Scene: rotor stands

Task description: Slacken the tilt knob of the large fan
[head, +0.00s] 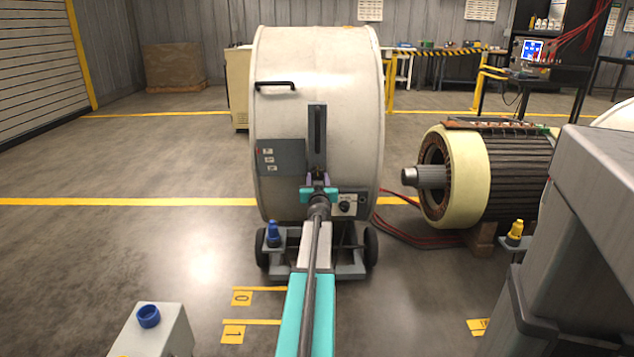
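The large fan (345,85) is a big off-white drum on a low wheeled base, in the middle of the head view. A dark upright slotted plate (317,130) runs down the side facing me. My gripper (319,177) reaches the lower end of this plate, with its two fingertips on either side of a small dark part. I cannot tell whether that part is the tilt knob or whether the fingers touch it. A round dark knob (344,206) sits on a small panel just right of my gripper.
A grey switch panel (281,157) and a black handle (275,84) are on the drum. Blue-capped (273,232) and yellow-capped (515,232) posts stand low. A motor (510,172) with red cables lies at right. The floor at left is clear.

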